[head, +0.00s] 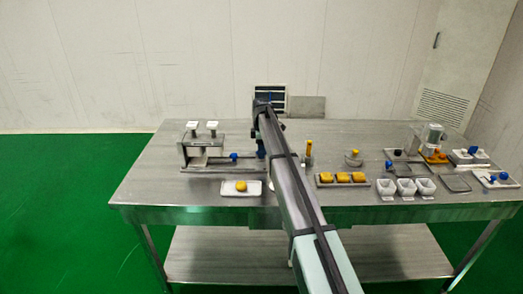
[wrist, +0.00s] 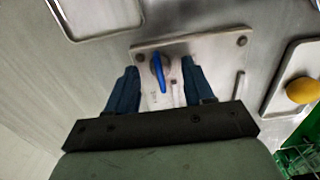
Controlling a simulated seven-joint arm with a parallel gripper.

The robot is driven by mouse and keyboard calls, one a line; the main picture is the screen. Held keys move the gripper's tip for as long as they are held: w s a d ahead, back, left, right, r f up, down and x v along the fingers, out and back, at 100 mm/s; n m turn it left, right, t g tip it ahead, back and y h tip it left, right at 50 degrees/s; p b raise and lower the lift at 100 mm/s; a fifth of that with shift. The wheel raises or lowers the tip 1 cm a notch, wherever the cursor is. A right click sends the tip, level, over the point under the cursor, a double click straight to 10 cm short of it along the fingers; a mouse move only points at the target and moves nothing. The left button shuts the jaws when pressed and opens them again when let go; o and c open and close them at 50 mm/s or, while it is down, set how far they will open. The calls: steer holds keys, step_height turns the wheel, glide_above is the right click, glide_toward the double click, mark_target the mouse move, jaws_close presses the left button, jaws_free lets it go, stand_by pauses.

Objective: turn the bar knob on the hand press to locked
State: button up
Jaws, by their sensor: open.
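The blue bar knob (wrist: 158,74) shows in the wrist view on a metal plate (wrist: 212,47) with round screw heads at its corners. The bar lies nearly along the picture's vertical, slightly tilted. My gripper (wrist: 160,67) is open, with one dark blue finger on each side of the knob and a visible gap to both. In the head view my gripper (head: 262,150) is at the left part of the table, partly hidden by my arm. A metal frame with two white-topped posts (head: 203,142) stands left of it. The plate is not clearly visible there.
A tray with a yellow ball (head: 241,187) lies in front, and a yellow ball (wrist: 302,91) shows at the right in the wrist view. The metal table (head: 160,190) also carries yellow blocks (head: 343,178) and white cups (head: 405,187) to the right.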

steer(key=shift+c, duration=0.4)
jaws_close()
steer(key=shift+m, duration=0.4)
steer(key=m, duration=0.3)
steer(key=shift+m, duration=0.4)
steer(key=m, duration=0.4)
steer(key=shift+m, duration=0.3)
steer(key=m, duration=0.8)
steer(key=shift+m, duration=0.3)
